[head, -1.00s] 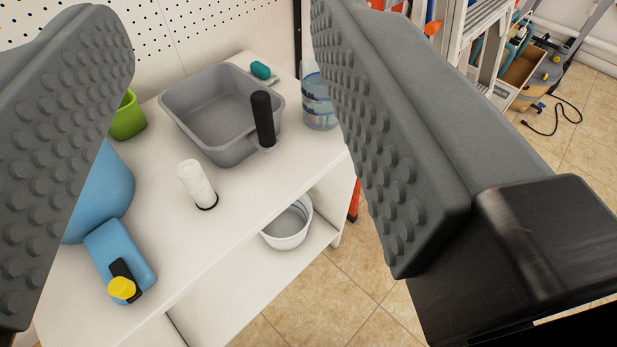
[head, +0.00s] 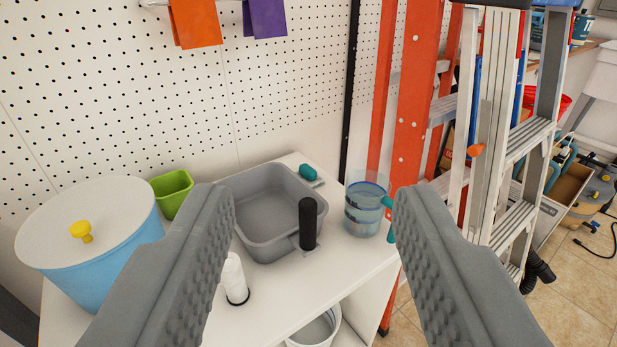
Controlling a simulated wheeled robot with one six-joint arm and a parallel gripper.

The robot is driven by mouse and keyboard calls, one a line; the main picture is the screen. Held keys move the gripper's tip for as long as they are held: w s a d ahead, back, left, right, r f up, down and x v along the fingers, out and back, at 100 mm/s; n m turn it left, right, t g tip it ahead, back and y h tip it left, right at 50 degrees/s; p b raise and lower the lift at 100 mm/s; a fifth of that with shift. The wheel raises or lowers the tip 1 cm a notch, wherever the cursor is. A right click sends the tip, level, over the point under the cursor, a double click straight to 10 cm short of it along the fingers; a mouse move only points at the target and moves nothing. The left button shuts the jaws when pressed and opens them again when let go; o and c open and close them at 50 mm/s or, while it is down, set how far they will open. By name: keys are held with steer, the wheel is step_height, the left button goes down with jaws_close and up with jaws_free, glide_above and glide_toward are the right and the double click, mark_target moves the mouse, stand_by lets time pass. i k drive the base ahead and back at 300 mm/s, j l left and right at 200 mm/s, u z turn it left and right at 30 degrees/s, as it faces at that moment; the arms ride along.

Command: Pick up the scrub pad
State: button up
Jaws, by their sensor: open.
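A small rounded teal thing (head: 308,172) lies on the counter just behind the right back corner of the grey basin; it may be the scrub pad, but it is too small to be sure. My gripper (head: 312,193) is open and empty, its grey studded fingers wide apart. The fingers frame the basin and the teal thing, and are nearer to the camera than both. No other clear scrub pad shows; the fingers hide parts of the counter.
Ladders (head: 405,130) stand at right.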

mark_target(306, 172)
steer(key=i+l, duration=0.75)
steer(key=i, duration=0.15)
steer(key=j+u, duration=0.05)
